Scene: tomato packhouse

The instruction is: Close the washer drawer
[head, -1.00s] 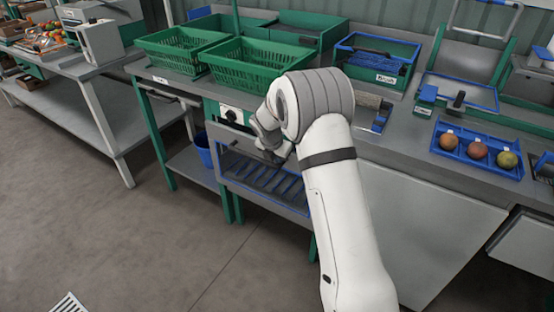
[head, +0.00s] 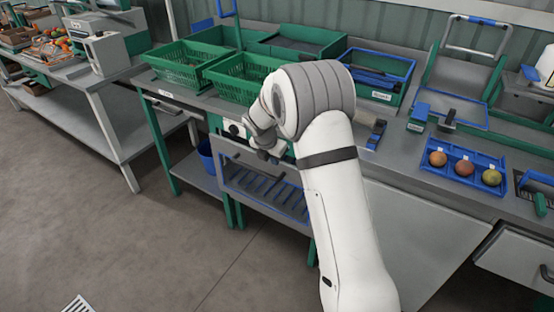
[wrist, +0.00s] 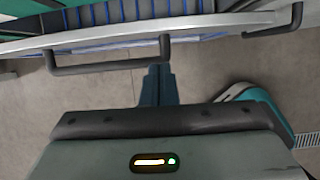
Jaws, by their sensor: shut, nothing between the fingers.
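The washer drawer (head: 290,214) stands pulled out below the counter, with blue slats visible inside it. In the wrist view its dark bar handle (wrist: 110,54) runs along the grey front edge, with the slats beyond. My gripper (head: 270,157) is above the drawer in the head view, partly hidden by my own wrist. In the wrist view my gripper's fingers (wrist: 158,72) are together and empty, pointing at the right end of the handle. I cannot tell whether they touch it.
Green baskets (head: 207,78) and a blue tray with fruit (head: 440,175) stand on the counter. Another handle (wrist: 275,27) shows at right in the wrist view. A blue bin (head: 207,158) stands left of the drawer. The floor (head: 150,240) in front is clear.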

